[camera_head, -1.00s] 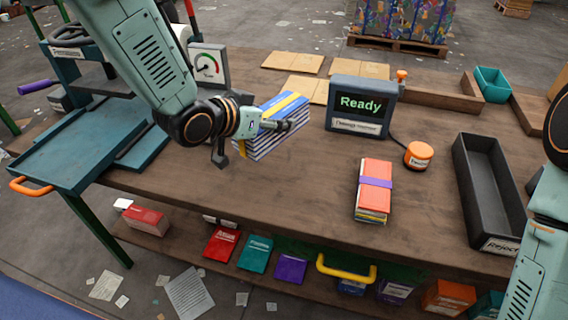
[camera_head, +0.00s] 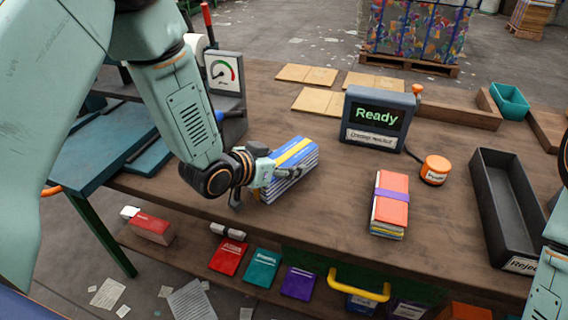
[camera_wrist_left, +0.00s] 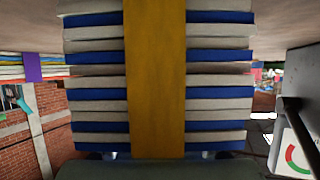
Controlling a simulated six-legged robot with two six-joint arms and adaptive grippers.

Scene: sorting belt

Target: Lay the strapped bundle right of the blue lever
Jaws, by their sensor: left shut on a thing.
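The strapped bundle (camera_head: 291,166) is a stack of blue and white booklets with a yellow band. My left gripper (camera_head: 268,172) is shut on its left side in the head view. The bundle is at or just above the brown tabletop; I cannot tell whether it touches. In the left wrist view the bundle (camera_wrist_left: 95,98) fills the middle, its band running vertically. A blue knob (camera_head: 219,116), seemingly the blue lever, shows beside the gauge box, left of the bundle and partly behind my left arm. My right gripper is out of view.
An orange bundle with a purple band (camera_head: 391,212) lies to the right. Behind are the Ready display (camera_head: 377,118) and an orange button (camera_head: 435,168). A black reject tray (camera_head: 487,215) is at far right. Bare tabletop (camera_head: 335,200) lies between the two bundles.

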